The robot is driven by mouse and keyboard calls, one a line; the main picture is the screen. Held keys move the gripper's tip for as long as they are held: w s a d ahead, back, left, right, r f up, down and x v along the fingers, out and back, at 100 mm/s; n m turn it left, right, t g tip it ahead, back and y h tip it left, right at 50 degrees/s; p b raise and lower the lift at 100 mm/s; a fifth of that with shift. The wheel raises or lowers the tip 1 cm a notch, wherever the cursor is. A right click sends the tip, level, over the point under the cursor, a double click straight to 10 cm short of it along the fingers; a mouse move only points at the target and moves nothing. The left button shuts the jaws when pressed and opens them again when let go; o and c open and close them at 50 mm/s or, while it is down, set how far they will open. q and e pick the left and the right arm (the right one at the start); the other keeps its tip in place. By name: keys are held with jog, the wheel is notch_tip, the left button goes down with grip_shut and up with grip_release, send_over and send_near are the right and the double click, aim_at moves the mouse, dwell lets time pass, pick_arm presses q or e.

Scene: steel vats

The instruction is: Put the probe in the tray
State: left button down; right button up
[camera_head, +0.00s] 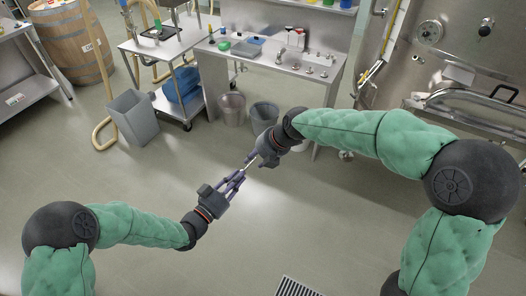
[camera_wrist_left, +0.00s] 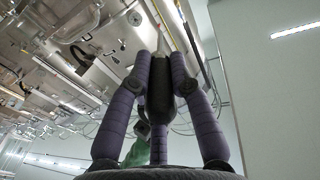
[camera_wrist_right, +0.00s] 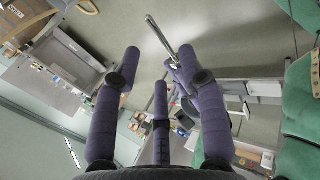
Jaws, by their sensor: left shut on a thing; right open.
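The probe (camera_head: 249,161) is a thin, pale metallic rod between my two hands, above the open floor. My left gripper (camera_head: 239,177) is shut on its lower end, and the rod points up and right. My right gripper (camera_head: 257,157) is open at the rod's upper end. In the right wrist view its fingers (camera_wrist_right: 160,65) are spread and the shiny rod (camera_wrist_right: 160,38) shows near their tips. Contact there cannot be told. I cannot make out for certain which container is the tray.
A steel counter (camera_head: 325,75) with sinks and small items stands at the back. A cart (camera_head: 160,45) with a blue bin (camera_head: 182,86) is left of it. A grey bin (camera_head: 133,117) and two buckets stand on the floor. A steel vat (camera_head: 440,45) is at right.

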jog(key=shift+x, duration=2.95)
grip_shut()
pick_arm(q)
jog(key=c, duration=1)
grip_release()
jog(key=shift+c, duration=0.2)
